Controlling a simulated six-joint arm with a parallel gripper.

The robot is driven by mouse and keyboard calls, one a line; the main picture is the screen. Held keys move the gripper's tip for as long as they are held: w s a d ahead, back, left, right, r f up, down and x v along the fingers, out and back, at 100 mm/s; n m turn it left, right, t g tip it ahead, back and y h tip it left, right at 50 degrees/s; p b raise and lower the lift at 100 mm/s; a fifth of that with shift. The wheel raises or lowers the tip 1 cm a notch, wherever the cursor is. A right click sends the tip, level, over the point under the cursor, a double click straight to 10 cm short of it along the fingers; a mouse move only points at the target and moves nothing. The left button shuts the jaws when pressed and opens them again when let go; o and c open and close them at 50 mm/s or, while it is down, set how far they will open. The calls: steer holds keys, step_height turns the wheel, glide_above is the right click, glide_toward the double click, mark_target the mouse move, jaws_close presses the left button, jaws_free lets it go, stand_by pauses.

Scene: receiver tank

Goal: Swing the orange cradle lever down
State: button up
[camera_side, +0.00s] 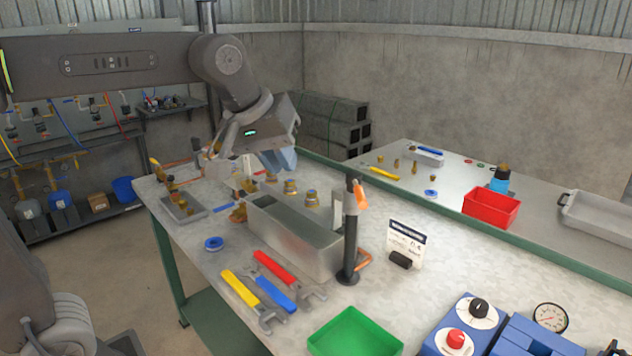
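A bright orange piece (360,195), which looks like the cradle lever, is at the upper right of a dark upright post (350,240). It stands roughly upright beside a grey clamp-like part (337,208) on the post. A duller orange-brown bent rod (364,260) sits low by the post's foot. A grey metal box-shaped tank (295,235) lies just left of the post. My gripper (282,160) is above the back of the bench, up and left of the post and apart from the orange piece. Its fingertips are small and overlapped, so their opening is unclear.
Red, blue and yellow wrenches (262,285) lie in front of the tank. A small sign (406,240) stands right of the post. Brass fittings (290,187) stand behind the tank.

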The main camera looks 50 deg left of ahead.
mark_target(358, 190)
steer(key=w+n, duration=0.1)
steer(key=w+t, duration=0.1)
steer(key=w, duration=0.1)
steer(key=shift+d+r+n, duration=0.15)
steer(key=shift+n, duration=0.25)
jaws_close()
steer(key=w+d+f, duration=0.2)
steer(key=w+f, duration=0.6)
steer(key=f, duration=0.1)
steer(key=shift+w+d, duration=0.35)
steer(key=shift+w, duration=0.05)
steer(key=shift+d, duration=0.1)
